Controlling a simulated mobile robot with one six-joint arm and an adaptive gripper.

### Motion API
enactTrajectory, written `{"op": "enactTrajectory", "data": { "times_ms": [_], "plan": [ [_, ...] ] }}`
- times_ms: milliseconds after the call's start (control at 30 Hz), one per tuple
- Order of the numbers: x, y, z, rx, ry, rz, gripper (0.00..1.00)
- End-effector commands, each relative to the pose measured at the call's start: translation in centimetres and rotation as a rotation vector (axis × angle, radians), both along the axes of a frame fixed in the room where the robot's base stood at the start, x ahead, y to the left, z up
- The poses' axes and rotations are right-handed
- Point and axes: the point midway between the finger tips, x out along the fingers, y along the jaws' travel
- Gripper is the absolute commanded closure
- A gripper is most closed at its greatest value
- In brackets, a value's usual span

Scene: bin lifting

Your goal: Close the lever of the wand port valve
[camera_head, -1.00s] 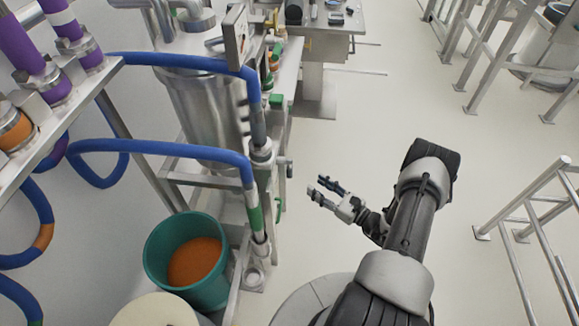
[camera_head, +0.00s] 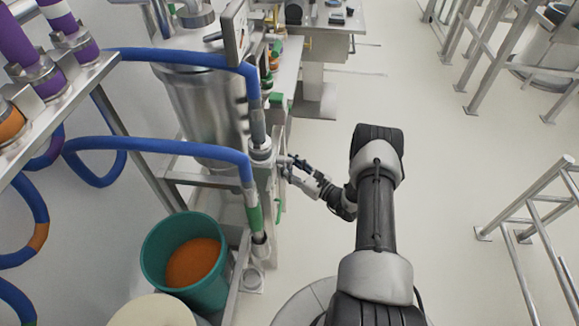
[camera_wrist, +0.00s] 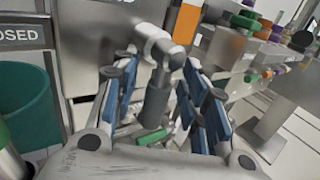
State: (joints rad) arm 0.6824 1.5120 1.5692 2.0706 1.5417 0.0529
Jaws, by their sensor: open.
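In the wrist view, the valve lever (camera_wrist: 156,104) is a grey handle with a dark grip. It hangs down from a light metal knob and stem (camera_wrist: 154,42) on a metal panel. My gripper (camera_wrist: 157,75) is open, with one blue-padded finger pair on each side of the lever. I cannot tell whether a finger touches it. In the head view, my gripper (camera_head: 289,167) is at the right side of the port stand, by the upper blue hose's fitting (camera_head: 262,150). The lever is not clear there.
A dark sign ending in "OSED" (camera_wrist: 20,34) is at the left of the wrist view. A teal bin (camera_head: 158,262) with orange contents stands left of the stand. Metal railings (camera_head: 535,215) stand at the right. The floor between is clear.

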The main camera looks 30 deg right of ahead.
Motion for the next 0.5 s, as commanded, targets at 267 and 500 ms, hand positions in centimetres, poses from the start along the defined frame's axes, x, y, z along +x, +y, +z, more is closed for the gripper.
{"op": "enactTrajectory", "data": {
  "times_ms": [267,500],
  "plan": [
    [-0.03,-0.03,0.01,0.000,0.000,0.000,0.74],
    [-0.04,-0.03,0.01,0.000,0.000,0.000,0.90]
  ]
}}
